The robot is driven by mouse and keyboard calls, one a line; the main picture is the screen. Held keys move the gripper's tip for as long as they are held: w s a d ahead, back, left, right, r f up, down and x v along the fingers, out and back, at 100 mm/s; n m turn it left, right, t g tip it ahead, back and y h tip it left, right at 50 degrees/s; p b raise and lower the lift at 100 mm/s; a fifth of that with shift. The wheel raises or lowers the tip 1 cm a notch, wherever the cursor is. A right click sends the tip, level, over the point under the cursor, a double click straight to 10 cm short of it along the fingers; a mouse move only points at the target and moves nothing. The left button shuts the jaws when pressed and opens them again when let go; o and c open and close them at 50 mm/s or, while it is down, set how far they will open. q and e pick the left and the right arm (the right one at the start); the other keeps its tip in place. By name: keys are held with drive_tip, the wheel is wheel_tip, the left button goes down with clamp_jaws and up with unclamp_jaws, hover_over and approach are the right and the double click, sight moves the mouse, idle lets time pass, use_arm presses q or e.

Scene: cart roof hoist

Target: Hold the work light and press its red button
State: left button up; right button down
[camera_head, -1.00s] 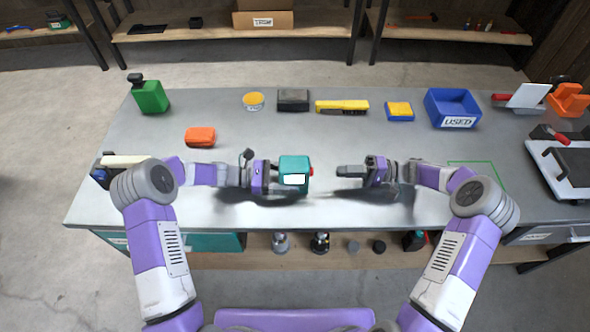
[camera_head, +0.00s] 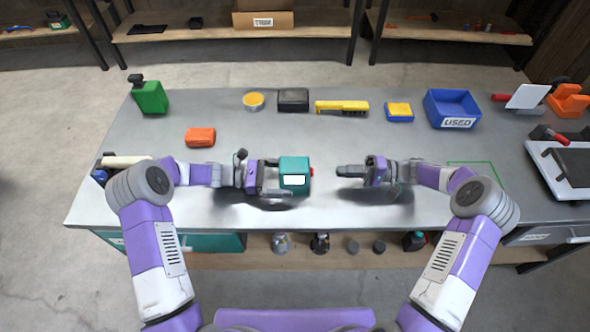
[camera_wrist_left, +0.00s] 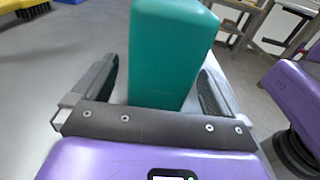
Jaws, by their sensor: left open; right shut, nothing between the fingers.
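The work light (camera_head: 294,170) is a teal block with a white panel on its near side. Its red button (camera_head: 311,172) faces right. My left gripper (camera_head: 272,177) is open at the light's left side. In the left wrist view, the teal light (camera_wrist_left: 168,55) stands between the two spread fingers, with gaps visible beside it. Whether the light touches the table is hard to tell. My right gripper (camera_head: 350,171) is shut and empty. It points left at the red button, a short gap away from it.
Along the back of the workbench (camera_head: 230,140) are a green canister (camera_head: 150,97), a yellow tin (camera_head: 253,100), a black box (camera_head: 293,99), a yellow tool (camera_head: 342,106) and a blue bin (camera_head: 455,106). An orange item (camera_head: 200,137) lies behind my left arm.

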use_arm(q)
drive_tip(key=shift+a+r+p, duration=0.15)
drive_tip(key=shift+a+r, duration=0.1)
drive_tip(key=shift+a, duration=0.8)
drive_tip(key=shift+a+r+p, duration=0.1)
drive_tip(key=shift+a+r, duration=0.15)
drive_tip(key=shift+a, duration=0.8)
drive_tip(key=shift+a+r+p, duration=0.15)
drive_tip(key=shift+a+r, duration=0.1)
drive_tip(key=shift+a, duration=0.8)
use_arm(e)
drive_tip(key=shift+r, duration=0.5)
use_arm(q)
wheel_tip(320, 180, up, 10)
